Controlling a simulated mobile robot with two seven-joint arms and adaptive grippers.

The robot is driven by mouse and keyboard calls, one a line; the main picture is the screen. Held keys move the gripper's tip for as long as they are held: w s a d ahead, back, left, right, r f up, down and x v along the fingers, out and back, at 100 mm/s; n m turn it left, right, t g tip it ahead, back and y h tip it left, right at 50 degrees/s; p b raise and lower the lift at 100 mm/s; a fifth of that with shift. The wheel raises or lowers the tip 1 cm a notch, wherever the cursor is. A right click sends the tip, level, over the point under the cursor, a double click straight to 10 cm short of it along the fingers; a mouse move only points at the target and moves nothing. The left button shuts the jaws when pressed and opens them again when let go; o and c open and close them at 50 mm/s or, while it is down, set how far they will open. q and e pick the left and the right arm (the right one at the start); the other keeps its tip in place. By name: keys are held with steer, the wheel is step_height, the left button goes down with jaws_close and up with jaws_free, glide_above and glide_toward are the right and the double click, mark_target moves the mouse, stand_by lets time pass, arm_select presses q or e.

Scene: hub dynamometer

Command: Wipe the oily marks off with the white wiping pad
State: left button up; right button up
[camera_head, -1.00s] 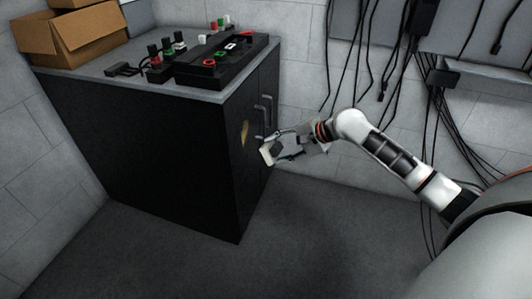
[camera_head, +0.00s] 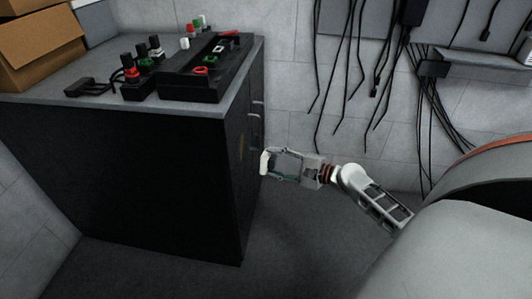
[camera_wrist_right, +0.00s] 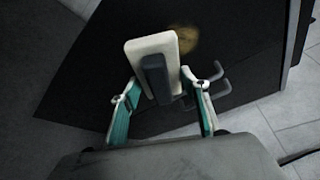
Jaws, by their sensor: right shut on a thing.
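The white wiping pad (camera_wrist_right: 150,50) has a dark grip block on its back. My right gripper (camera_wrist_right: 157,82) is shut on that block. In the head view, the pad (camera_head: 264,162) is upright beside the cabinet's door side, and my right gripper (camera_head: 271,163) is behind it. A yellowish-brown oily mark (camera_wrist_right: 186,40) shows on the dark cabinet face in the right wrist view, just right of the pad and partly hidden by it. In the head view the mark (camera_head: 241,147) is faint. I cannot tell whether the pad touches the face. My left gripper is not in view.
The black cabinet (camera_head: 130,175) has door handles (camera_head: 256,125) close to the pad; handles also show in the wrist view (camera_wrist_right: 217,80). Its top holds a black device (camera_head: 205,75), small connectors and cardboard boxes (camera_head: 40,40). Cables (camera_head: 350,80) hang on the wall. The floor is clear.

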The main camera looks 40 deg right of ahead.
steer(key=shift+w+a+r+p, duration=0.2)
steer(key=shift+w+a+p, duration=0.15)
steer(key=shift+w+a, duration=0.85)
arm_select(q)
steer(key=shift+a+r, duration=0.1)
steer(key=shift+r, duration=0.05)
arm_select(e)
steer(key=shift+w+a+f, duration=0.2)
steer(key=shift+w+a, duration=0.5)
steer(key=shift+w, duration=0.25)
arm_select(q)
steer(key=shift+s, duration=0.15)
arm_select(e)
steer(key=shift+w+a, duration=0.65)
steer(key=shift+w, duration=0.1)
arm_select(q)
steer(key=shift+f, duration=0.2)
arm_select(e)
steer(key=shift+d, duration=0.1)
